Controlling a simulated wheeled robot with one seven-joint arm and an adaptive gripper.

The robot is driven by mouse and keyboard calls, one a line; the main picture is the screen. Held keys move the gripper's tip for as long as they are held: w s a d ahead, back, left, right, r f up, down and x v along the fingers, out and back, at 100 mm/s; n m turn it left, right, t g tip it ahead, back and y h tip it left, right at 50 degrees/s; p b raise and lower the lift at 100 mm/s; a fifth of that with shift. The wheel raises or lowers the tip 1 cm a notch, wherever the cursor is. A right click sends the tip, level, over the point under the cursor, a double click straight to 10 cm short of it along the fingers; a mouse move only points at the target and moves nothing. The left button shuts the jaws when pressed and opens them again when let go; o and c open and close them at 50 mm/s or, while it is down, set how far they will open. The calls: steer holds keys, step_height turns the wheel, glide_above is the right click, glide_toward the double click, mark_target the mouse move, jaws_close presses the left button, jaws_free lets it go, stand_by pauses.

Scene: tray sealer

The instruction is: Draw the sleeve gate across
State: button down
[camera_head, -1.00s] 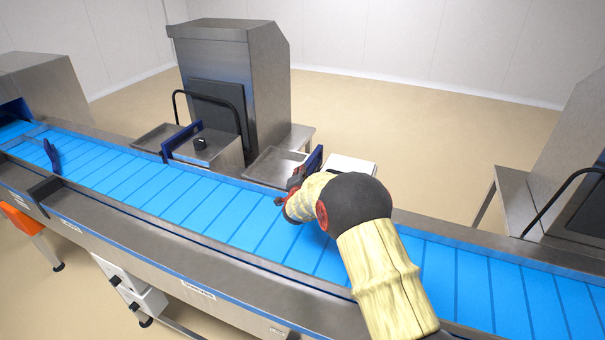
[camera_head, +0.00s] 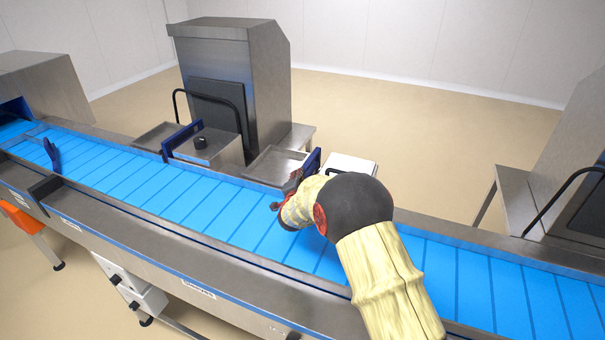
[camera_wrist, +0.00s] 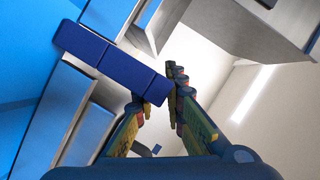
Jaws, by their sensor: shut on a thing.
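A dark blue gate panel (camera_head: 312,161) stands at the far edge of the blue conveyor, right of the metal trays. In the wrist view a dark blue segmented bar (camera_wrist: 100,58), which looks like the sleeve gate, runs from upper left down to my fingers. My gripper (camera_wrist: 154,92) is shut on the bar's near end, one finger on each side. In the head view my gripper (camera_head: 291,187) is beside the panel, over the belt's far side, and my forearm partly hides it. A second dark blue panel (camera_head: 181,139) stands further left.
The blue conveyor belt (camera_head: 150,195) runs across the front with metal rails. A tall steel machine (camera_head: 265,85) stands behind it, with a black bar handle (camera_head: 176,105). A white box top (camera_head: 348,166) lies just behind my arm. Another steel unit (camera_head: 565,150) is at right.

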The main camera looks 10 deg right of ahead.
steer(key=s+a, duration=0.4)
steer(key=s, duration=0.2)
steer(key=s+a, duration=0.4)
steer(key=s, duration=0.2)
steer(key=s+a, duration=0.3)
steer(key=s, duration=0.3)
steer(key=shift+a+f+b, duration=0.1)
steer(key=shift+a+b, duration=0.2)
steer(key=shift+a, duration=0.1)
steer(key=c, duration=1.8)
jaws_free()
steer(key=shift+w, duration=0.1)
steer(key=shift+c, duration=0.2)
steer(key=v, duration=1.2)
